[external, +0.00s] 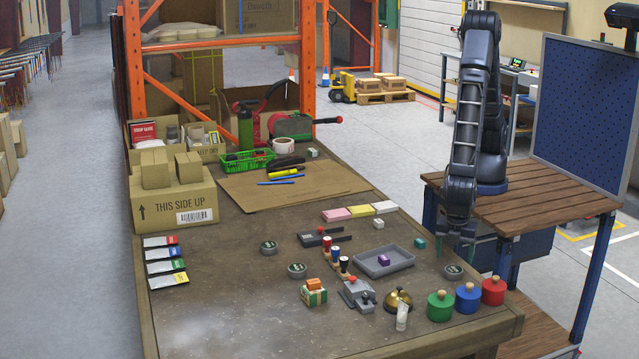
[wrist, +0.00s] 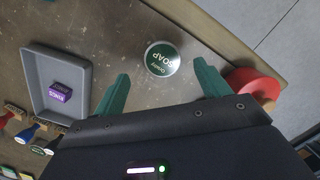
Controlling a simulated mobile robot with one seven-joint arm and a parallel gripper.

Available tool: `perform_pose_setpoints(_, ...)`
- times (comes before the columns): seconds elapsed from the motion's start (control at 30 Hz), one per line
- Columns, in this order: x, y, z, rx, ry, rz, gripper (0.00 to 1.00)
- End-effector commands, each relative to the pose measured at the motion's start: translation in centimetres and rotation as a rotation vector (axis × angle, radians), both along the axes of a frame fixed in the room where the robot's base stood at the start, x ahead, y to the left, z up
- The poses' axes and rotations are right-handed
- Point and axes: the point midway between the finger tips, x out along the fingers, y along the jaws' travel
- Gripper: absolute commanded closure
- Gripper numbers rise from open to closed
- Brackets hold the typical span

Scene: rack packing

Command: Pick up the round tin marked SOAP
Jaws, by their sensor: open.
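The round SOAP tin (wrist: 162,58) is silver-rimmed with a dark green lid, lying flat on the table. The SOAP lettering shows in the wrist view, upside down. In the external view a small round tin (external: 453,271) sits below my gripper (external: 460,238), near the table's right edge; its lettering is too small to read there. In the wrist view the two teal fingers of my gripper (wrist: 161,70) are spread wide, with the tin between and just beyond their tips. Nothing is held. The height of the fingers above the tin is hard to tell.
A grey tray (external: 383,264) holding a purple box (wrist: 60,92) stands left of the tin. A red knobbed pot (external: 493,291) is close to the right finger, beside blue and green ones. Two similar tins (external: 268,247) (external: 297,270) lie farther left. Stamps stand beyond the tray.

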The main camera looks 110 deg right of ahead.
Motion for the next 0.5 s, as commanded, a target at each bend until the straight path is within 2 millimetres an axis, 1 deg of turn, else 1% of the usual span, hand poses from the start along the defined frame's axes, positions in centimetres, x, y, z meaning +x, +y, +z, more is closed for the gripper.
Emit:
perform_pose_setpoints(0.17, -0.1, 0.0, -1.0, 0.0, 0.0, 0.0, 0.25)
perform_pose_setpoints(0.4, -0.5, 0.0, -4.3, -0.003, 0.001, 0.0, 0.25)
perform_pose_setpoints(0.5, -0.5, -0.1, -5.0, 0.0, 0.0, 0.0, 0.25)
